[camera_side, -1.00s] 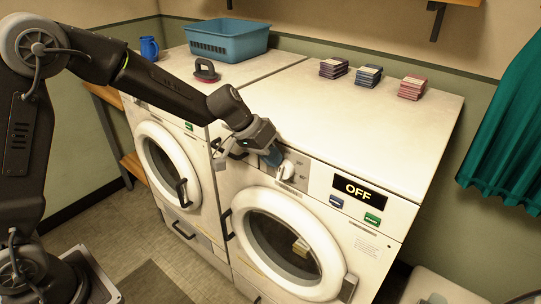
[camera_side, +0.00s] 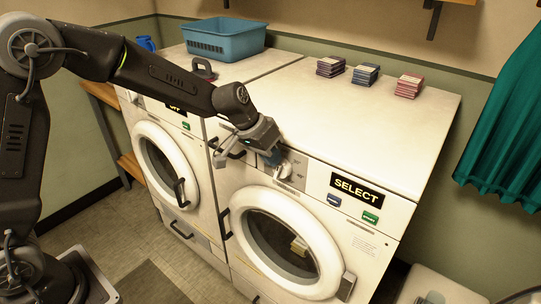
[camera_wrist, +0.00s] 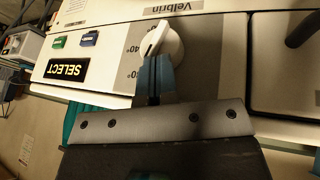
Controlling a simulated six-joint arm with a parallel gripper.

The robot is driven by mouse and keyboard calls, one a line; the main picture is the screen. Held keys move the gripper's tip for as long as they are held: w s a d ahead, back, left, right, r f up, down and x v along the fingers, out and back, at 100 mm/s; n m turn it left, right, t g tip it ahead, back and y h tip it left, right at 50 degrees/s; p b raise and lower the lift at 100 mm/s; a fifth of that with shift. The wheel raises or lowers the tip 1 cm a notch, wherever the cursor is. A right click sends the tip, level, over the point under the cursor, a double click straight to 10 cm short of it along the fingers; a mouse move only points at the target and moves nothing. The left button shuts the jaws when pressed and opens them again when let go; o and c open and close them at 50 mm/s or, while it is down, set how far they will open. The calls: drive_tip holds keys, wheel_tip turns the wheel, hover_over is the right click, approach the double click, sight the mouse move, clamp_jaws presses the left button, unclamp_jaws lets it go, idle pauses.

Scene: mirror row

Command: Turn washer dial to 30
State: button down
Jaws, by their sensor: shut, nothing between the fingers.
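The washer dial (camera_side: 283,171) is a white knob with a raised pointer on the right machine's front panel. It also shows in the wrist view (camera_wrist: 168,45), with temperature marks such as 40° beside it.
A blue button (camera_side: 334,200) and green button (camera_side: 370,217) sit below the display. The left machine (camera_side: 168,160) stands alongside. The right top is largely clear.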

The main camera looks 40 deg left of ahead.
drive_tip(key=shift+d+r+y, duration=0.1)
drive_tip(key=shift+d+y, duration=0.3)
drive_tip(key=shift+y, duration=0.2)
drive_tip(key=shift+d, duration=0.85)
drive_tip(key=shift+a, duration=0.15)
